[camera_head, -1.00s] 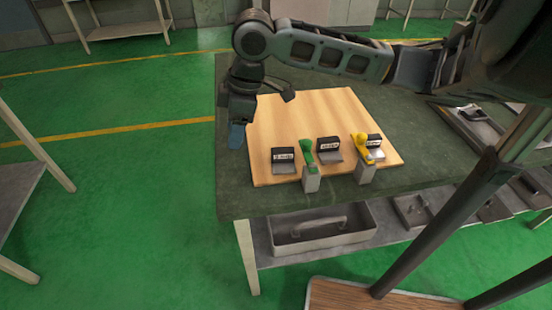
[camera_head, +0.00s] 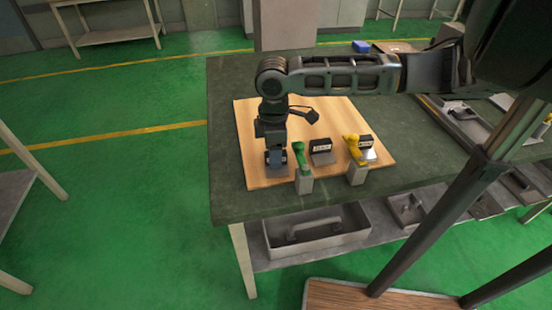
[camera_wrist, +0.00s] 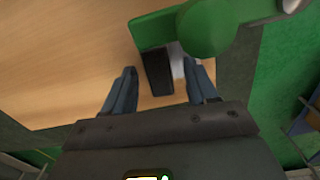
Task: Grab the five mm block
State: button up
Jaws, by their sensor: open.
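Several dark blocks with white labels and grey metal plates stand on a wooden board (camera_head: 328,110). The labels are too small to read, so I cannot tell which is the five mm block. The middle block (camera_head: 320,147) and right block (camera_head: 366,141) are visible; my gripper (camera_head: 276,162) mostly covers the left one, whose grey plate (camera_head: 274,173) shows below it. In the wrist view my open gripper (camera_wrist: 160,69) has a dark block (camera_wrist: 157,74) between its fingers, nearer the right finger. I cannot tell whether they touch.
A green piece (camera_head: 299,154) on a grey post stands just right of my gripper; it looms close in the wrist view (camera_wrist: 204,28). A yellow piece (camera_head: 352,147) on another post stands further right. The left part of the dark table (camera_head: 224,135) is clear.

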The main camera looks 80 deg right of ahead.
grip_shut()
dwell(0.6)
